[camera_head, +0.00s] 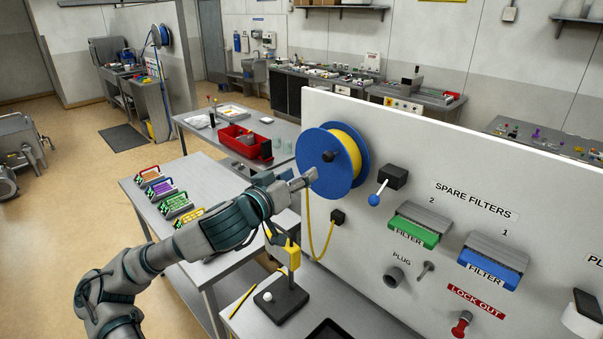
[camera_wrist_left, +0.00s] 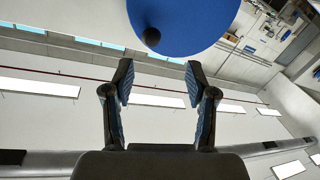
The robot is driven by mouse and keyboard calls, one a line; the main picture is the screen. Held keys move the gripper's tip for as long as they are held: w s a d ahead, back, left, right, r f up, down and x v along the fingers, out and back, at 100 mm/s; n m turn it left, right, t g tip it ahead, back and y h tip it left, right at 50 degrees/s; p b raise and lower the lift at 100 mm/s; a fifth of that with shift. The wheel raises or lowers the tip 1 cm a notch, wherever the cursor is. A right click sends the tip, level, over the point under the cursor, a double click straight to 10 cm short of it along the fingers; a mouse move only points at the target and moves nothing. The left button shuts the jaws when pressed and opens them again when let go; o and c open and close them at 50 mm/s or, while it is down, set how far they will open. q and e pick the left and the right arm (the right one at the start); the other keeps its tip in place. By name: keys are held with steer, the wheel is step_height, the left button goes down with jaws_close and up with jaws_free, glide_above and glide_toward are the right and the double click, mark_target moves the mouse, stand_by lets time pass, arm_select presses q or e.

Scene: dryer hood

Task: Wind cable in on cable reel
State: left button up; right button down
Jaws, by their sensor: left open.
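The cable reel (camera_head: 318,178) is a blue disc on the white panel, wound with yellow cable (camera_head: 347,146). A black crank knob (camera_head: 328,156) sticks out of its face. A length of yellow cable hangs below the reel in a loop and ends at a black block (camera_head: 338,217) on the panel. My left gripper (camera_head: 309,178) is in front of the reel's lower left face. In the left wrist view the open, empty gripper (camera_wrist_left: 159,66) has the reel's blue disc (camera_wrist_left: 190,22) and the knob (camera_wrist_left: 151,37) beyond its fingertips. My right gripper is not in view.
A lever with a blue ball (camera_head: 374,199) projects right of the reel. Green (camera_head: 414,230) and blue (camera_head: 490,263) filters sit farther right. A stand with a yellow block (camera_head: 293,255) is below my forearm. Side tables hold a red bin (camera_head: 244,141) and several coloured modules.

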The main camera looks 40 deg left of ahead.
arm_select(q)
steer(key=n+b, duration=0.5)
steer(key=n, duration=2.6)
glide_toward(325, 158)
steer(key=w+p, duration=0.2)
steer(key=w, duration=0.1)
steer(key=w+a+p, duration=0.1)
steer(key=w+p, duration=0.1)
steer(key=w, duration=0.2)
steer(key=w+p, duration=0.1)
steer(key=w, duration=0.2)
steer(key=shift+w+a+f+p, duration=0.25)
steer(key=shift+p, duration=0.15)
steer(key=shift+w+f, duration=0.1)
steer(key=shift+w, duration=0.45)
